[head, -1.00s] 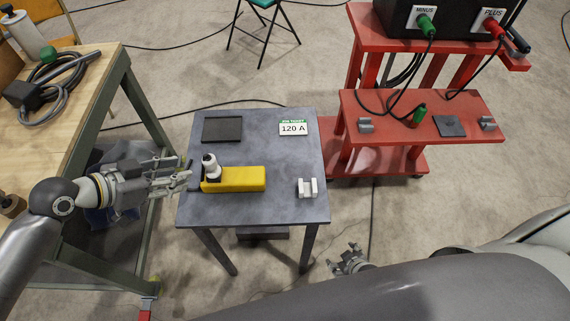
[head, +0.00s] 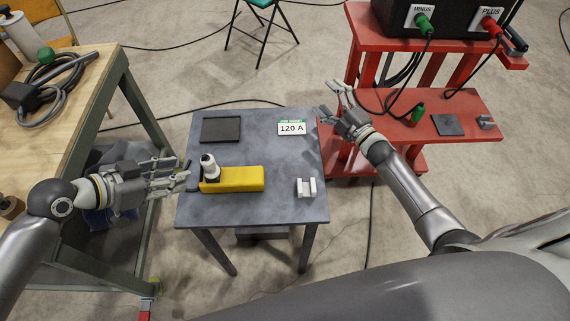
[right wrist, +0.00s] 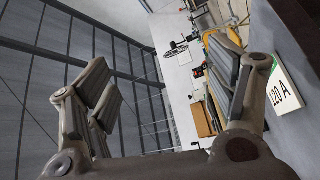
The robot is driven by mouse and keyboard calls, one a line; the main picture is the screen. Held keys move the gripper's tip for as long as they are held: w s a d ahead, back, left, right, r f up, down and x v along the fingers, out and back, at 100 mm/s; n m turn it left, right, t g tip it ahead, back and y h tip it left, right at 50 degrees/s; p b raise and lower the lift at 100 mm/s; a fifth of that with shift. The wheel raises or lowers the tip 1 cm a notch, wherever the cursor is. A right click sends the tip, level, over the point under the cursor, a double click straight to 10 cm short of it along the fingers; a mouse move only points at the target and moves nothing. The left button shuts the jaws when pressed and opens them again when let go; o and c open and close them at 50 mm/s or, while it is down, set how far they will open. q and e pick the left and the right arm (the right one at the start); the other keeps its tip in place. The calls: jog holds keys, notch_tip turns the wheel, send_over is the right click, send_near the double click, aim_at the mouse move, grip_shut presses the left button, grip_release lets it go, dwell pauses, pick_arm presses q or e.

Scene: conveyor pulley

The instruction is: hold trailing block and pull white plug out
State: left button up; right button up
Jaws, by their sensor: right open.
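The trailing block (head: 235,180) is yellow with a dark left end and lies on the small grey table. The white plug (head: 208,162) stands up, slightly tilted, at the block's left end, with a black part below it. My left gripper (head: 186,173) is at the table's left edge, its fingers pointing right at the block's dark end. I cannot tell whether they touch or close on it. My right gripper (head: 333,100) is open and empty, above the gap between the grey table and red cart. Its spread fingers also show in the right wrist view (right wrist: 165,85).
The grey table (head: 250,210) also carries a dark tray (head: 221,130), a 120 A card (head: 291,127) and a light bracket (head: 306,187). The red cart (head: 470,110) with cables stands at the right. A wooden workbench (head: 85,85) stands at the left.

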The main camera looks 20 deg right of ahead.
jog(key=s+a+r+n+g+y, duration=0.2)
jog(key=a+n+y, duration=0.4)
jog(key=n, duration=0.4)
jog(key=n+g+y, duration=0.2)
jog(key=n+g, duration=1)
jog(key=n, duration=1)
send_near(253, 174)
jog(key=shift+w+a+r, duration=0.45)
jog(key=shift+w, duration=0.25)
jog(key=shift+s+a+f+n+g, duration=0.15)
jog(key=shift+s+f+n+g, duration=0.2)
jog(key=shift+n, duration=0.25)
jog(key=shift+h, duration=0.3)
jog(key=x, duration=1)
jog(key=shift+a+f, duration=0.15)
jog(key=shift+a, duration=0.15)
jog(key=c, duration=0.8)
